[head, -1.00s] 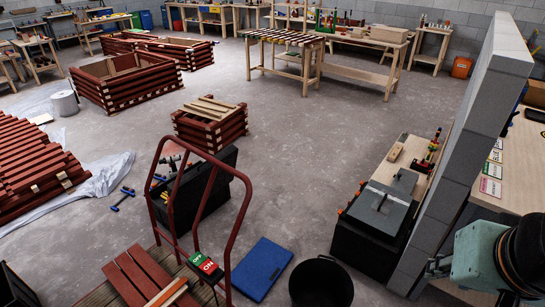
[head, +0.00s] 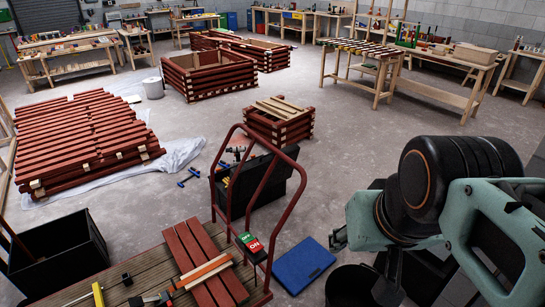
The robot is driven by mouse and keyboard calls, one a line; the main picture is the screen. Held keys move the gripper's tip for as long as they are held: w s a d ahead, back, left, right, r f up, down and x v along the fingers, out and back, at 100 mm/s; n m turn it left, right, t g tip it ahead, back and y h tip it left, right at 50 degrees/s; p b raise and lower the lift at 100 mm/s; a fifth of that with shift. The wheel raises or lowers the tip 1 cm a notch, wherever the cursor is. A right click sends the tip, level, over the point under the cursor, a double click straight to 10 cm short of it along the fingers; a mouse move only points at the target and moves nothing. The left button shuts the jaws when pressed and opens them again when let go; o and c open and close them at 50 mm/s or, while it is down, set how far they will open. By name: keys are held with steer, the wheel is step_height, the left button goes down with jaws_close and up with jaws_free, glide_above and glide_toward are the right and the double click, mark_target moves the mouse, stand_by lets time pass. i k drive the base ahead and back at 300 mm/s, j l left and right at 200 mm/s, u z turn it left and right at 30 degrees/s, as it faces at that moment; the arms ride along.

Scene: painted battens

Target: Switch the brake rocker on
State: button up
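The brake rocker (head: 251,243) is a small dark box with a green part and a red part. The red part has white lettering that looks like ON. It sits on the red tube handle of a wooden-decked cart (head: 130,262), near the lower middle of the head view. Which way the rocker is tipped is too small to tell. My gripper (head: 338,239) shows only as a small tip at the left end of my arm, right of the rocker and apart from it. The rest of it is hidden behind the arm, and I see nothing held.
Red battens (head: 205,260), clamps and a pale strip lie on the cart deck. A blue flat case (head: 303,264) and a black bucket (head: 350,288) stand on the floor right of it. An open black toolbox (head: 262,182) stands behind the handle.

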mark_target(248, 240)
steer(key=j+u, duration=0.25)
steer(key=u, duration=0.2)
steer(key=j+z, duration=0.1)
steer(key=j, duration=0.15)
steer(key=i+j+z, duration=0.1)
steer(key=j, duration=0.2)
steer(key=l+u, duration=0.5)
steer(key=l, duration=0.6)
steer(key=u, duration=1.8)
steer(key=i+l+z, duration=0.1)
steer(key=z, duration=0.3)
steer(key=i+l+z, duration=0.1)
steer(key=z, duration=0.35)
